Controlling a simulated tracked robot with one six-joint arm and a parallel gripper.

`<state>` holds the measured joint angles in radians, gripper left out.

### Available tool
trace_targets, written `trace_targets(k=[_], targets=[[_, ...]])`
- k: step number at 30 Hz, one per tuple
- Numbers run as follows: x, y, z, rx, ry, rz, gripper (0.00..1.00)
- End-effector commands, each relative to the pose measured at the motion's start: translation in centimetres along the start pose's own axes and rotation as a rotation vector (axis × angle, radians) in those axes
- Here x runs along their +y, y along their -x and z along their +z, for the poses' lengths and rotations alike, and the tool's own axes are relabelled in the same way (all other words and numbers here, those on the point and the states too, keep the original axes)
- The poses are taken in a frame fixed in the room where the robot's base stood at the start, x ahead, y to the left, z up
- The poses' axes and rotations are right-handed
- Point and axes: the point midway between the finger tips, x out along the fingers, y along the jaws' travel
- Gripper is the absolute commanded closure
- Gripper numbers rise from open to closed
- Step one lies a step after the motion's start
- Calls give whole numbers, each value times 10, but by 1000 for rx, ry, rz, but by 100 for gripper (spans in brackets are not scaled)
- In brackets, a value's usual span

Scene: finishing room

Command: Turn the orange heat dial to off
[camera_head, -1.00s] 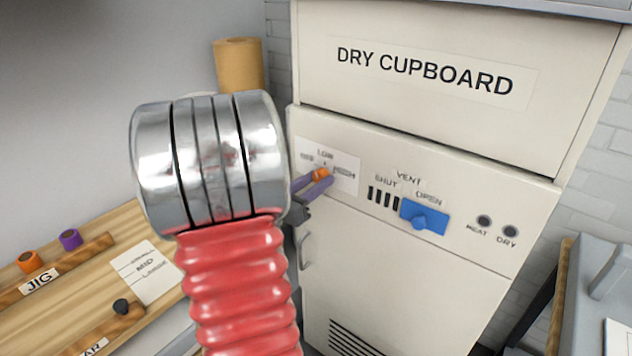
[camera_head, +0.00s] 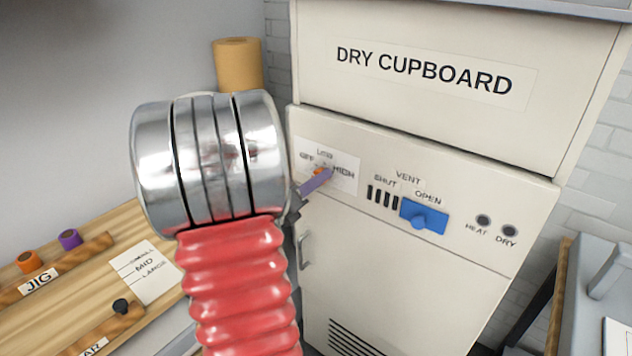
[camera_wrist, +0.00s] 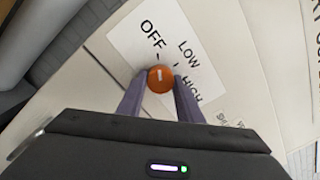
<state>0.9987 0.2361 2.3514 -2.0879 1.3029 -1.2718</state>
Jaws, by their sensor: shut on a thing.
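The orange heat dial (camera_wrist: 161,79) is on a white label plate (camera_wrist: 133,40) marked OFF, LOW and HIGH. Its white line runs nearly upright in the wrist view, with its upper end towards the OFF tick. My gripper (camera_wrist: 160,84) has its two purple fingers on either side of the dial and is shut on it. In the head view the dial (camera_head: 318,171) is partly hidden by one purple finger of my gripper (camera_head: 315,182). Its pointer is too small to read there.
The dry cupboard (camera_head: 440,140) fills the middle, with a blue vent slider (camera_head: 424,217) right of the dial by OPEN. Two dark round lamps, HEAT (camera_head: 484,220) and DRY (camera_head: 510,231), are further right. A door handle (camera_head: 304,250) is below the dial. A wooden bench (camera_head: 60,285) stands left.

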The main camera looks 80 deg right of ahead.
Motion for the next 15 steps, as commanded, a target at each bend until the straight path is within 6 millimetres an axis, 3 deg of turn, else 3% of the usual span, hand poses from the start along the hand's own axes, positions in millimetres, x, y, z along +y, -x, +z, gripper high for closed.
trace_targets(k=[10,11,15], targets=[[1,1,-2,4,8,3,90],[1,1,-2,4,8,3,67],[1,0,-2,2,6,2,57]])
